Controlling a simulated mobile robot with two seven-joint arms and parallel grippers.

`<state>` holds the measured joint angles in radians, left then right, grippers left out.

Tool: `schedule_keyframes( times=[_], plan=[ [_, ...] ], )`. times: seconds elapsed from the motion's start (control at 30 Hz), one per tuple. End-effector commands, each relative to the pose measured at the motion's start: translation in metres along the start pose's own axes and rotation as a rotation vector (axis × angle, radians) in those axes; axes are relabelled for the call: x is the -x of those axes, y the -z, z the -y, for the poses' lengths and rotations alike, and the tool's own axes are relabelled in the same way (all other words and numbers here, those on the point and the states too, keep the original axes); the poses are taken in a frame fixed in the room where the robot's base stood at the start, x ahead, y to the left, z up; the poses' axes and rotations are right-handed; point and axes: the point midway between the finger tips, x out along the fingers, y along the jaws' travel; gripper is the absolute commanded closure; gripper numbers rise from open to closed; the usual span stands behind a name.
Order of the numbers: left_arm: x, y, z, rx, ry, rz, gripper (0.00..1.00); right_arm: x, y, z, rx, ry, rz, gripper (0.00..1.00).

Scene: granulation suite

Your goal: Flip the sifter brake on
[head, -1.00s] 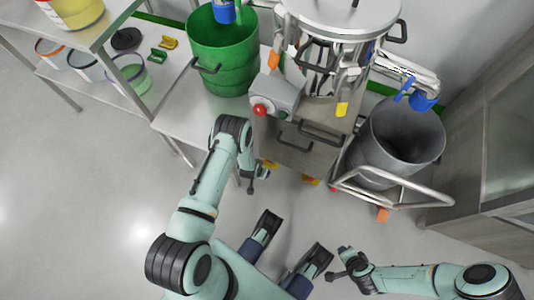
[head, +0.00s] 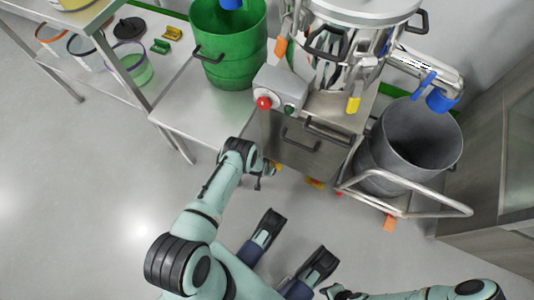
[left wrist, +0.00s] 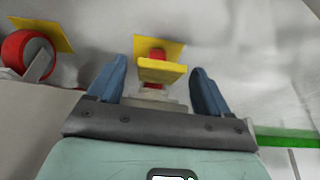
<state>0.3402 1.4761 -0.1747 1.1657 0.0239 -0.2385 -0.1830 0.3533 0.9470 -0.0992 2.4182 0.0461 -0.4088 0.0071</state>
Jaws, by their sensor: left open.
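The sifter (head: 365,8) stands on a steel cabinet cart with a red button on its grey control box. In the left wrist view a yellow brake pedal (left wrist: 161,72) sticks out at a caster, with a red part and a yellow plate behind it. My left gripper (left wrist: 158,66) is open, its blue fingers on either side of the pedal in the picture; I see no clear contact. In the head view the left gripper (head: 264,180) is low by the cart's front left corner, beside a yellow part (head: 277,167). My right gripper (head: 334,291) is cut off at the bottom edge.
A grey bin (head: 408,140) stands right of the cart, behind a steel push handle (head: 410,206). A green drum (head: 228,45) stands on a low steel table to the left. Another red caster wheel (left wrist: 25,52) shows in the left wrist view. The floor at left is clear.

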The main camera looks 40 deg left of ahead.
Motion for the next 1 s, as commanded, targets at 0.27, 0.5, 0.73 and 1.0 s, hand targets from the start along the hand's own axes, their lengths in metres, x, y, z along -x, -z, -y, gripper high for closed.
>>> schedule_keyframes(
  times=[0.27, 0.5, 0.73, 1.0],
  plan=[
    [-0.0057, 0.0003, 0.0002, 0.001, 0.0, -0.001, 0.21, -0.0025, -0.005, -0.0043, -0.006, -0.009, 0.02, 0.64],
    [-0.0055, 0.0001, 0.0001, 0.001, 0.0, 0.0, 0.64, -0.0024, -0.0048, -0.004, -0.006, -0.008, 0.019, 0.64],
    [-0.0056, -0.0006, 0.0002, 0.001, 0.0, -0.005, 0.73, -0.0022, -0.0045, -0.0036, -0.005, -0.007, 0.017, 0.64],
    [-0.0086, -0.0067, 0.0002, 0.002, 0.0, -0.098, 0.72, 0.0003, -0.0006, -0.0003, 0.0, -0.001, 0.002, 0.64]
  ],
)
